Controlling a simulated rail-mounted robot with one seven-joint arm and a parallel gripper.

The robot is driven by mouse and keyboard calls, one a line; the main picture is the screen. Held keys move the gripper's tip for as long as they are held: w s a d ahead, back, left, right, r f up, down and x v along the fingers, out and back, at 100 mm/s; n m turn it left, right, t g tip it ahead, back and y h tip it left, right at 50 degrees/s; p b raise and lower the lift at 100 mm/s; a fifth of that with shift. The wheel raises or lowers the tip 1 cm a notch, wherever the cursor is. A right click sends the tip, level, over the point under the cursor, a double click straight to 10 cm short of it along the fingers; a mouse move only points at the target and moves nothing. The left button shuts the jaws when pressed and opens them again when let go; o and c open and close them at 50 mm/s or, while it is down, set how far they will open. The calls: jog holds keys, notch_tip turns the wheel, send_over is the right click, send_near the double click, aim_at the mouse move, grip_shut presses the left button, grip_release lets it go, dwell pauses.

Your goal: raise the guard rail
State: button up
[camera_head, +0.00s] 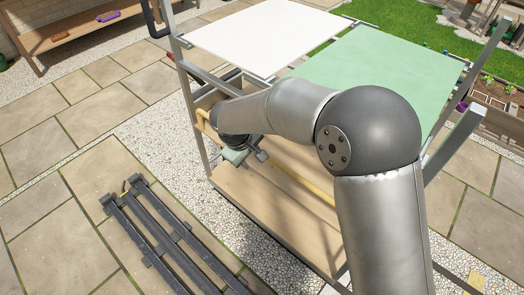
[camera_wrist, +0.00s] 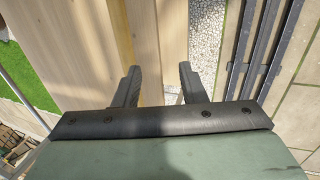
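The guard rail (camera_head: 292,174) is a yellow bar running lengthwise along the near side of the wooden bench, below its top panels. My gripper (camera_head: 258,154) is beside the rail near its left part, and my arm hides some of the bar. In the wrist view, my gripper (camera_wrist: 159,72) has its two dark fingers spread apart with nothing held between them. There the yellow rail (camera_wrist: 121,30) runs down toward the left finger and passes partly behind it. I cannot tell whether a finger touches it.
The bench has a white panel (camera_head: 262,36), a green panel (camera_head: 380,72) and a lower wooden shelf (camera_head: 290,225) between metal posts. A dark slatted frame (camera_head: 170,235) lies on the paving at the left. A planter (camera_head: 500,105) stands at the right.

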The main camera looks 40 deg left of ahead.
jog(key=s, duration=0.7)
jog(key=shift+a, duration=0.2)
jog(key=shift+f, duration=0.1)
jog(key=w+d+m+g+h+b, duration=0.1)
jog(key=w+d+m+g+b, duration=0.15)
jog(key=d, duration=1.35)
jog(key=w+d+m+g+h+b, duration=0.1)
jog(key=w+d+m+h, duration=0.15)
jog(key=d, duration=1.25)
jog(key=s+d+r+m+y+p, duration=0.1)
jog(key=s+d+r+m+y, duration=0.1)
jog(key=d+m, duration=0.4)
jog(key=s+d+r+m+y+p, duration=0.1)
jog(key=s+d+r+m, duration=0.3)
jog(key=d, duration=0.9)
notch_tip(320, 180, up, 3)
jog(key=shift+d+r+m+y+p, duration=0.2)
jog(key=shift+d+m+y+p, duration=0.3)
jog(key=shift+m, duration=0.6)
